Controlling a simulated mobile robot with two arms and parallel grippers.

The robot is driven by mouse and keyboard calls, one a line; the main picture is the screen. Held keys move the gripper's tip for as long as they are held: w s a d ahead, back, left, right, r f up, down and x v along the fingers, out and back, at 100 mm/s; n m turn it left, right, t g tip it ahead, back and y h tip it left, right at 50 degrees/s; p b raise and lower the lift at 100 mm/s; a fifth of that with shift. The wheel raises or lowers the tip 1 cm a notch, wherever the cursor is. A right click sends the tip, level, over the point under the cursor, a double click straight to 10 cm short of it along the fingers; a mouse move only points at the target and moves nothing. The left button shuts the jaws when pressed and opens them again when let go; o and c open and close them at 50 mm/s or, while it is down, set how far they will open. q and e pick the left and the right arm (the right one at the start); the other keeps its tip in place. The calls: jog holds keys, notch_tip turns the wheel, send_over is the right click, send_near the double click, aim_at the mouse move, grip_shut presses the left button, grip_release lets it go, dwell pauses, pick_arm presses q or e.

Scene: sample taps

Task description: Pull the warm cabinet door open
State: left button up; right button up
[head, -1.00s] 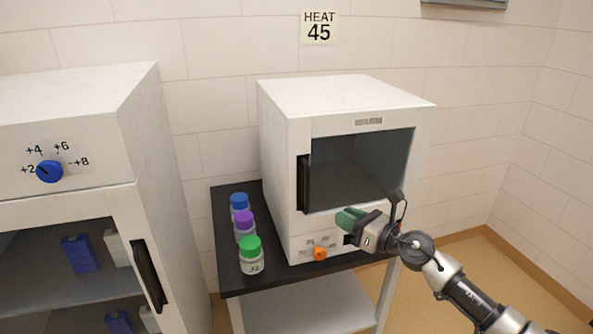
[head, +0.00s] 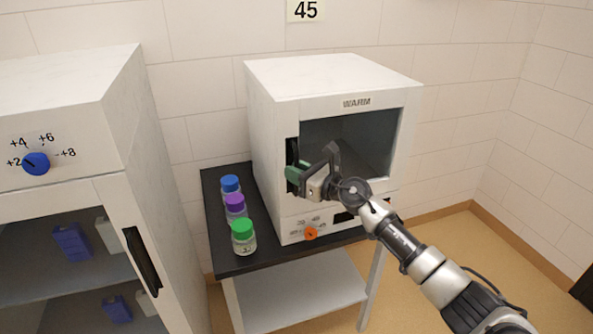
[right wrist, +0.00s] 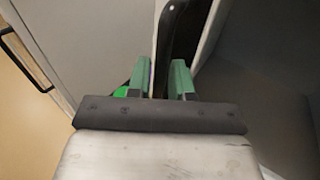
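The white warm cabinet (head: 335,76) stands on a black-topped table. Its door, with a dark window (head: 365,140), looks shut. The upright black door handle (head: 292,150) is at the door's left edge; it also shows in the right wrist view (right wrist: 178,35). My right gripper (head: 296,173) is at the handle's middle. In the right wrist view its green fingers (right wrist: 160,80) are apart, one on each side of the handle, and look open; contact cannot be made out. My left gripper is not in view.
Bottles with blue (head: 230,184), purple (head: 235,202) and green (head: 242,230) caps stand on the table (head: 222,262) left of the cabinet. An orange knob (head: 311,233) is below the door. A cold cabinet (head: 80,110) with a black handle stands at the left.

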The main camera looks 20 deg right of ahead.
grip_shut()
